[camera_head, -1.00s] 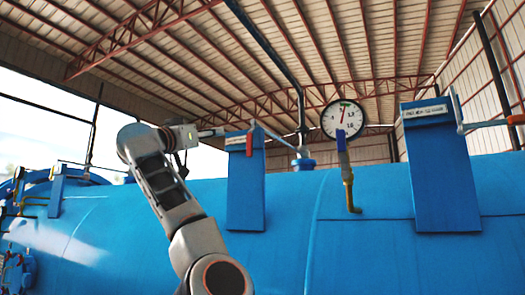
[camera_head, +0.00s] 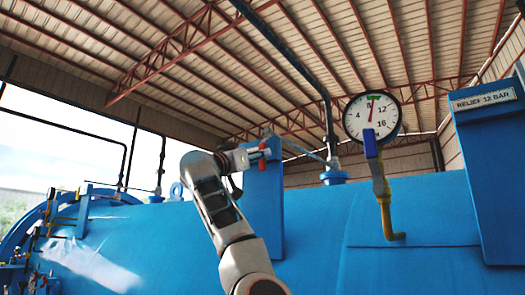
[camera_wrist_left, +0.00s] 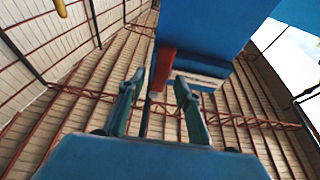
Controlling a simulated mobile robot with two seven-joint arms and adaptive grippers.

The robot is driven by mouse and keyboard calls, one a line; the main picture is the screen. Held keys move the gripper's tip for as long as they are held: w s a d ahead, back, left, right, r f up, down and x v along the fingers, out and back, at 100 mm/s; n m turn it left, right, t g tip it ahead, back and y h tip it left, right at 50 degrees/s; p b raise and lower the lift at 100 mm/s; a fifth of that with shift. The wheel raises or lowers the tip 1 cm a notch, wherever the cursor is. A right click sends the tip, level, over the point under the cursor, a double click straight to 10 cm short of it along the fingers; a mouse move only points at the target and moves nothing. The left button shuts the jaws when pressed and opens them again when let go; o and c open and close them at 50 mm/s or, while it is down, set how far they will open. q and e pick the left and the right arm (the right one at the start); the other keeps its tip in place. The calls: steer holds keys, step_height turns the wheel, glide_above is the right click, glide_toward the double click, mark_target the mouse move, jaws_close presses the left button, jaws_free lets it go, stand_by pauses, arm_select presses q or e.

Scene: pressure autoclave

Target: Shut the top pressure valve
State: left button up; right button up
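My left gripper (camera_head: 255,156) is at the upper end of the blue post (camera_head: 263,215), close beside a short red handle (camera_head: 265,152). In the left wrist view the two fingers of the left gripper (camera_wrist_left: 159,80) stand apart. The red handle (camera_wrist_left: 163,68) hangs from the blue post (camera_wrist_left: 205,30) and reaches into the gap at the fingertips. I cannot tell whether either finger touches it. A round gauge (camera_head: 372,117) on top of the tank has a blue-handled valve (camera_head: 371,143) below it. My right gripper is not in view.
The large blue tank (camera_head: 330,230) fills the lower view. A yellow pipe (camera_head: 386,215) runs below the gauge. A second blue post (camera_head: 490,180), labelled RELIEF 12 BAR, stands at the right. A thin grey lever (camera_head: 300,149) extends right from the first post's top.

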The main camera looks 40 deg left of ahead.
arm_select(q)
steer(key=shift+p+x, duration=0.55)
steer(key=shift+x, duration=1.05)
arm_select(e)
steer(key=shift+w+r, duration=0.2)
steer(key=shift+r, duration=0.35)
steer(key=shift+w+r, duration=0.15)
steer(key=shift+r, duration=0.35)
arm_select(q)
steer(key=shift+f, duration=0.1)
jaws_close()
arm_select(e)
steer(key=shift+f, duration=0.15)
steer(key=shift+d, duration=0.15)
